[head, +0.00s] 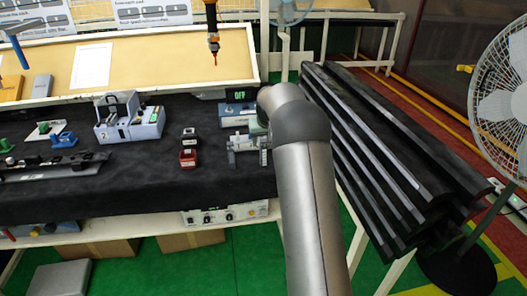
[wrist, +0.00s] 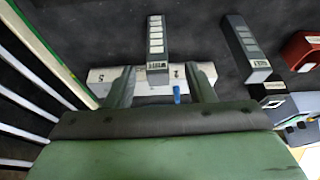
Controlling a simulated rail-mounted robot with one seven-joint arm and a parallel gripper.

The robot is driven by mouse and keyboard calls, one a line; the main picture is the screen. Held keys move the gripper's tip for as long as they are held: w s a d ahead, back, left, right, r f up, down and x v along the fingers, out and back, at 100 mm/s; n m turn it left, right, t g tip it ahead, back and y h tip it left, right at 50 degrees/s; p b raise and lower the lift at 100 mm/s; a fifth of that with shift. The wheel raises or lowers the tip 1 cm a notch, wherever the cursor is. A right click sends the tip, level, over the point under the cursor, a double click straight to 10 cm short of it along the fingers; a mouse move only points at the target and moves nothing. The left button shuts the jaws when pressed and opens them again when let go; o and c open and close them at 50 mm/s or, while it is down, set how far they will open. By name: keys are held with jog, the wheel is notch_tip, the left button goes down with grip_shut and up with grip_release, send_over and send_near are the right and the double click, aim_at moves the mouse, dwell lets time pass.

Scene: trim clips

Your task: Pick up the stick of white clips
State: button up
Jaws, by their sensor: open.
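A grey stick with a row of pale squares (wrist: 156,38) and a label on its near end lies at upper middle in the wrist view. The label is too small to read surely. My gripper (wrist: 160,72) is open. Its two green-grey fingers are spread to the left and right of the stick's near end, with clear gaps on both sides. I cannot tell the height of the fingertips over the stick. In the head view my arm partly hides this spot.
A white numbered block (wrist: 105,85) lies under the fingers. A darker stick (wrist: 240,38) and a red piece (wrist: 304,47) lie to the right. In the head view, a grey-blue fixture (head: 143,127) stands left on the black mat (head: 232,184). The table's edge is close by.

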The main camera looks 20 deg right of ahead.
aim_at(263, 151)
jog(key=shift+s+p+x, duration=0.2)
jog(key=shift+p+x, duration=0.85)
jog(key=shift+x, duration=2.35)
jog(key=c, duration=1.1)
